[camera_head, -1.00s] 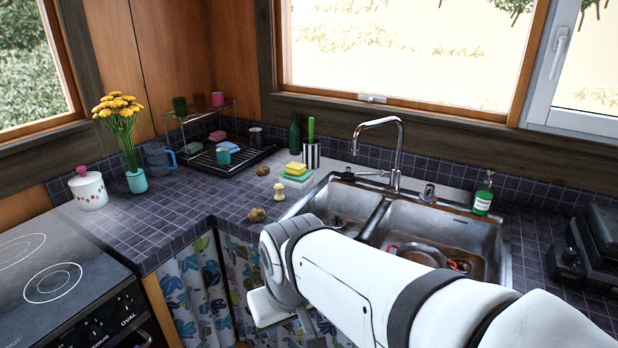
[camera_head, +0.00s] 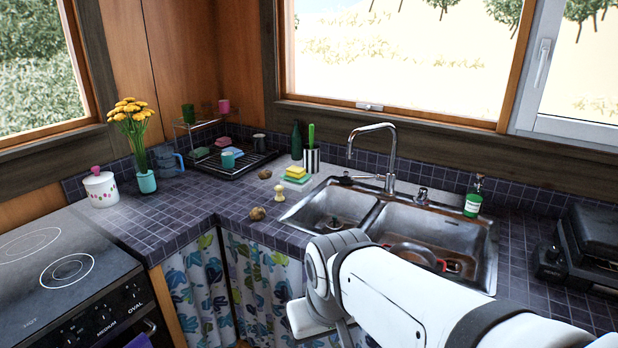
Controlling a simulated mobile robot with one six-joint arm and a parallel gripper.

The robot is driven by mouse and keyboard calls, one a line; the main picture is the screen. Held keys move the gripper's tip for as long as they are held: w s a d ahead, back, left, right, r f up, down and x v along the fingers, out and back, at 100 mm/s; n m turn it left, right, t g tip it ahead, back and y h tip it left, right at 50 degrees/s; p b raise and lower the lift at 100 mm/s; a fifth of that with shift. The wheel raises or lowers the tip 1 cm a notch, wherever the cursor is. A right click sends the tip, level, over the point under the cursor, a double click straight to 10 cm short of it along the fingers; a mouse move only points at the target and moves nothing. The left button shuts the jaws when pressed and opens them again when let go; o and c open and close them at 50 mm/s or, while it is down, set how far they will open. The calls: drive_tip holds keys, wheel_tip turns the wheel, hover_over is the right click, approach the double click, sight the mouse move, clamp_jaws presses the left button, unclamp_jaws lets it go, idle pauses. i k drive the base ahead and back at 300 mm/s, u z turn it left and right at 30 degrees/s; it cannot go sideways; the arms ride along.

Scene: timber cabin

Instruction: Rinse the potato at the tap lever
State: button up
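A brown potato (camera_head: 257,213) lies on the dark tiled counter, left of the sink. A smaller brown lump (camera_head: 280,197), perhaps a second potato, lies behind it, by a pale knobbed item. The chrome tap (camera_head: 390,160) arches up behind the double sink (camera_head: 440,225), its spout over the left basin. A thin lever (camera_head: 362,178) reaches left from the tap's base. No water is seen running. My white arm crosses the lower right, in front of the sink. My gripper's fingers are out of sight, so their state and any load are hidden.
Yellow and green sponges (camera_head: 296,175), a striped utensil holder (camera_head: 311,160) and a green bottle (camera_head: 296,140) stand left of the tap. A soap bottle (camera_head: 474,195) stands right. A dish rack (camera_head: 230,160) fills the corner. A red-rimmed pan (camera_head: 412,250) lies in the right basin.

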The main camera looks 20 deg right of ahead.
sight(365, 177)
drive_tip(key=u, duration=0.05)
drive_tip(key=i, duration=1)
drive_tip(key=z, duration=0.05)
